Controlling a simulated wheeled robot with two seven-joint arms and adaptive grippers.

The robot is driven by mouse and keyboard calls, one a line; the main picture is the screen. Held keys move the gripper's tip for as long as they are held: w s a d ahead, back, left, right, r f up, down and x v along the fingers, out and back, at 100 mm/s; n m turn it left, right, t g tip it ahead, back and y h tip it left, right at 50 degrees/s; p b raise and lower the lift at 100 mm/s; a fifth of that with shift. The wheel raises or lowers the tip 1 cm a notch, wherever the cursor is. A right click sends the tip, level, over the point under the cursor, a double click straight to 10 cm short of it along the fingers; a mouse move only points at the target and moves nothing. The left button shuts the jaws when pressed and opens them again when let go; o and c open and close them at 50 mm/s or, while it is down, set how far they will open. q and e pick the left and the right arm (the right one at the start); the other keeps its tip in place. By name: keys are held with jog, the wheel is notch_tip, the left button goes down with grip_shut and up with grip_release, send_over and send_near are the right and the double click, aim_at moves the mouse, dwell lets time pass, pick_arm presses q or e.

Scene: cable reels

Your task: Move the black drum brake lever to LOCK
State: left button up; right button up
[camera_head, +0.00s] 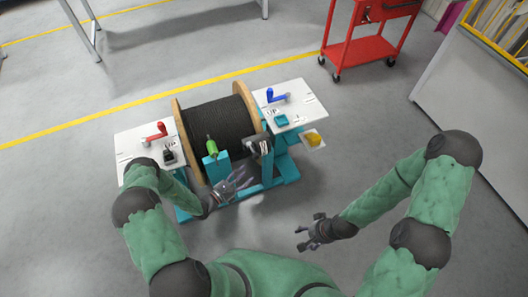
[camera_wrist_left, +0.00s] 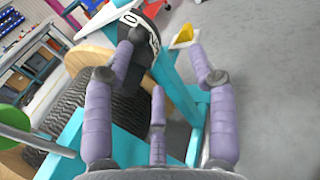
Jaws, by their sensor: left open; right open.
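A black part with white markings (camera_wrist_left: 140,45) shows at the top of the left wrist view, partly behind a finger. It seems to be the dark part (camera_head: 259,146) at the front right of the drum in the head view. I cannot tell whether it is the brake lever. Another small black part (camera_head: 169,156) is on the left white panel. My left gripper (camera_head: 235,184) is open in front of the drum and points toward the dark part; its fingers also show in the left wrist view (camera_wrist_left: 160,85). Contact is unclear. My right gripper (camera_head: 306,233) is open, empty and low at the right.
The wooden-flanged cable drum (camera_head: 217,120) stands in a teal frame (camera_head: 289,168). A red lever (camera_head: 157,131) is on the left panel, a blue lever (camera_head: 275,96) on the right panel. A green handle (camera_head: 211,146) stands between. A yellow item (camera_head: 314,139) is at the right. Floor there is clear.

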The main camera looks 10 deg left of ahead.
aim_at(256, 156)
pick_arm(q)
jog(key=shift+n+t+y, duration=0.5)
jog(key=shift+t+y, duration=0.1)
jog(key=shift+y, duration=0.1)
jog(key=b+x, duration=0.1)
jog(key=x, duration=0.2)
jog(key=a+x, duration=0.1)
jog(key=x, duration=0.3)
jog(key=w+a+b+x, duration=0.1)
jog(key=x, duration=0.2)
jog(key=shift+w+d+r+b, duration=0.2)
jog(key=shift+w+r+b, duration=0.1)
jog(key=shift+w, duration=0.1)
